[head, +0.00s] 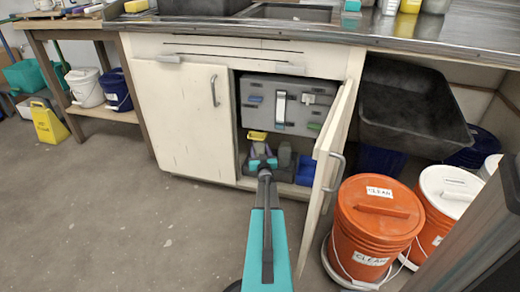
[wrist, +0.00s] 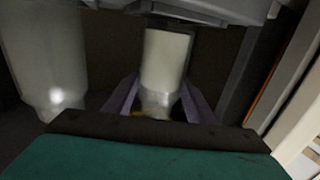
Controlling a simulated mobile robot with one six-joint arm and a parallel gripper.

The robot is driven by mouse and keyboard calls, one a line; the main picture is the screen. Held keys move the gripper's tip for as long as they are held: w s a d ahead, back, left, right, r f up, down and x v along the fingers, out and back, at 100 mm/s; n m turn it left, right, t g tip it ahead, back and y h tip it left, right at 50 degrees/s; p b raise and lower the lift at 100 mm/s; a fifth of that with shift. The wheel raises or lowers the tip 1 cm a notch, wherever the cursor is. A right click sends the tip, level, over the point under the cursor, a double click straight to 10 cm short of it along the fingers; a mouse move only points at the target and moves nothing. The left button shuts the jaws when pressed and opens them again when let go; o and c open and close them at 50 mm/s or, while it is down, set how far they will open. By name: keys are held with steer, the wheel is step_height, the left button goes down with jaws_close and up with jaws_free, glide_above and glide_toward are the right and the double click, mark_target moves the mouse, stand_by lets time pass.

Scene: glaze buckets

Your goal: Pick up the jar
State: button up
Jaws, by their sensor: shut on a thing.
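The jar (wrist: 166,58), a pale, whitish cylinder with a clearer lower end, stands between the fingers in the wrist view. My gripper (wrist: 155,108) is shut on it, with a purple-grey finger on each side. In the head view my gripper (head: 262,152) reaches into the open cabinet under the counter, low down. There the gripper and arm hide most of what it holds. A small yellow piece (head: 257,136) shows just above the fingers; I cannot tell whether it belongs to the jar.
A larger translucent container (wrist: 45,60) stands close on the left in the wrist view. A greyish bottle (head: 284,155) and blue things (head: 306,170) are right of the gripper. A grey panel (head: 286,102) hangs above.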

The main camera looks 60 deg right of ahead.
step_height(320, 180, up, 2)
steer(key=shift+r+p, duration=0.15)
steer(key=shift+p, duration=0.35)
steer(key=w+a+r+p+v, duration=0.1)
steer(key=p+v, duration=0.2)
steer(key=v, duration=1.2)
steer(key=shift+a+p, duration=0.3)
steer(key=shift+p, duration=0.1)
steer(key=shift+s+a+r, duration=0.1)
stand_by(0.6)
